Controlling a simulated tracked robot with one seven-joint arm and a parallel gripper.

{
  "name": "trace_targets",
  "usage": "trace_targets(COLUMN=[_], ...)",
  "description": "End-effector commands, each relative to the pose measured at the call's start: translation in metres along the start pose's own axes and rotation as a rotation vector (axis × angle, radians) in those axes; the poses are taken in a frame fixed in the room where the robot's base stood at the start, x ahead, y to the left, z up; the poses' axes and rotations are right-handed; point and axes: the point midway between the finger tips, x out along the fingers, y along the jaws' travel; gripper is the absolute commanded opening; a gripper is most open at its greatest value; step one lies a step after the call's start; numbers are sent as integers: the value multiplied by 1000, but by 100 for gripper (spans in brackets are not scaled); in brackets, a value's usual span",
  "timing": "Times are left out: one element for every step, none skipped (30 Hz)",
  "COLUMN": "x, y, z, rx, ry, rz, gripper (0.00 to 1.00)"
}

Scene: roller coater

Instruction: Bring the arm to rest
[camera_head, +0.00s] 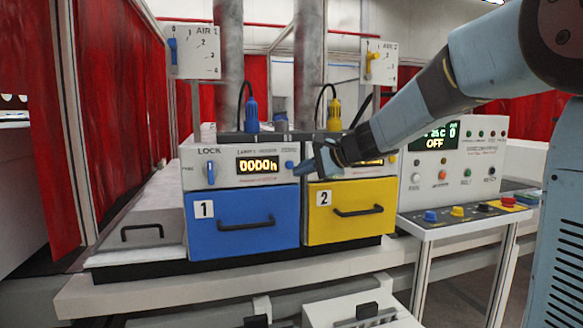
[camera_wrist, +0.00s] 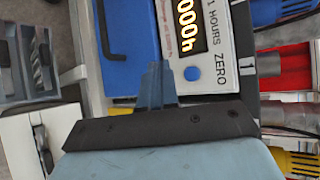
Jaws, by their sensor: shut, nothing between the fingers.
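My arm comes in from the upper right in the head view and reaches left across the machine. My gripper (camera_head: 308,170) is at its end, in front of the panel between the blue drawer (camera_head: 243,224) and the yellow drawer (camera_head: 350,210). In the wrist view my gripper (camera_wrist: 156,75) is shut, with its fingers together and nothing between them. It points toward the panel with the lit hour display (camera_wrist: 186,28) and the blue button (camera_wrist: 192,74) labelled ZERO. I cannot tell the exact gap to the panel.
A control box (camera_head: 452,160) reading OFF stands at the right, above a shelf with coloured buttons (camera_head: 457,211). Two AIR dials (camera_head: 193,50) hang above. A grey lid with a handle (camera_head: 142,232) lies at the left. Red curtains (camera_head: 105,110) hang behind.

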Motion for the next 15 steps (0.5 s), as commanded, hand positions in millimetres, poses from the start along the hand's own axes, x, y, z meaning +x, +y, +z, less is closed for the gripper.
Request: trace_targets(x=[0, 0, 0, 0, 0, -1, -2, -4, -8, -12, -17, -25, -32, -39, -50], y=[0, 0, 0, 0, 0, 0, 1, 2, 5, 8, 13, 20, 26, 33, 44], z=[0, 0, 0, 0, 0, 0, 1, 3, 5, 8, 11, 16, 19, 23, 29], rx=[0, 0, 0, 0, 0, -3, -7, -15, -33, -50, -71, -105, -135, -168, -216], ry=[0, 0, 0, 0, 0, 1, 1, 3, 6, 9, 12, 19, 24, 30, 39], rz=[0, 0, 0, 0, 0, 1, 4, 8, 18, 29, 42, 65, 84, 106, 139], gripper=[0, 0, 0, 0, 0, 0, 0, 0, 0, 0, 0, 0, 0, 0, 0])
